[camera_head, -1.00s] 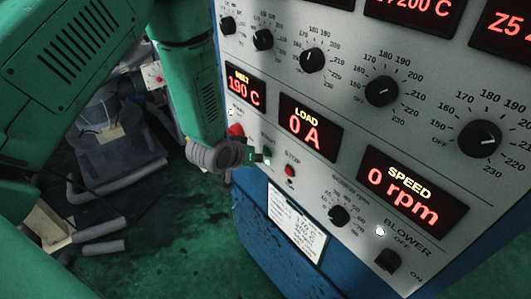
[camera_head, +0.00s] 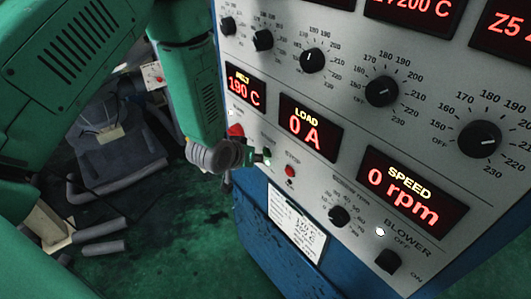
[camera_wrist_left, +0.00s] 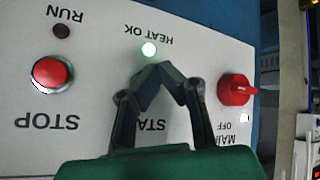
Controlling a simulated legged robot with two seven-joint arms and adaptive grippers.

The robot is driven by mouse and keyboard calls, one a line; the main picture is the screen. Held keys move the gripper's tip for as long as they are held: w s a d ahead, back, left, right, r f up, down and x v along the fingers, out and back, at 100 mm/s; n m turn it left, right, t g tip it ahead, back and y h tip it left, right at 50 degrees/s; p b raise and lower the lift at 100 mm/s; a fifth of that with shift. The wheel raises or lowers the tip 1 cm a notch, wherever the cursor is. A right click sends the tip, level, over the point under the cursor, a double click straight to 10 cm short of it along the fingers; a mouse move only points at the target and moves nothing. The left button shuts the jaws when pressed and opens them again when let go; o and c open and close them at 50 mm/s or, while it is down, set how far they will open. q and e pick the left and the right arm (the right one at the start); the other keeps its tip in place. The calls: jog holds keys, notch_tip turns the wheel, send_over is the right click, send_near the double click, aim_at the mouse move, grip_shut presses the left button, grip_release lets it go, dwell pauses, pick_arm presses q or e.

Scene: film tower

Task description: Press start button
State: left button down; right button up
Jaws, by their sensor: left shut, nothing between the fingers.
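The grey-white control panel (camera_head: 300,95) of the machine carries the buttons. My left gripper (camera_wrist_left: 160,72) is shut and empty, its dark fingertips meeting in front of the panel. Behind the fingers, the label START (camera_wrist_left: 152,125) is partly covered, and the start button itself is hidden in the wrist view. I cannot tell whether the fingertips touch it. The red STOP button (camera_wrist_left: 51,73) is left of the fingers in that view. It also shows in the head view (camera_head: 290,170), right of my gripper. The HEAT OK lamp (camera_wrist_left: 149,49) glows pale green. My right gripper is out of view.
The red main switch (camera_wrist_left: 236,89) sits close to the fingers; it also shows in the head view (camera_head: 236,130). A speed knob (camera_head: 339,216) and a blower switch (camera_head: 388,261) lie further right. The SPEED display (camera_head: 410,192) reads 0 rpm.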

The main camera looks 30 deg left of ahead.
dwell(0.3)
pick_arm(q)
jog(key=shift+w+d+r, duration=0.1)
jog(key=shift+w+d, duration=0.1)
jog(key=shift+w, duration=0.1)
jog(key=shift+w+d, duration=0.15)
jog(key=shift+w, duration=0.2)
dwell(0.6)
dwell(0.4)
jog(key=shift+s+a, duration=0.35)
jog(key=shift+s, duration=0.35)
jog(key=shift+s, duration=0.1)
jog(key=s, duration=0.1)
jog(key=s+a, duration=0.1)
jog(key=s, duration=0.1)
jog(key=s+a+p, duration=0.1)
jog(key=shift+s, duration=0.25)
dwell(0.3)
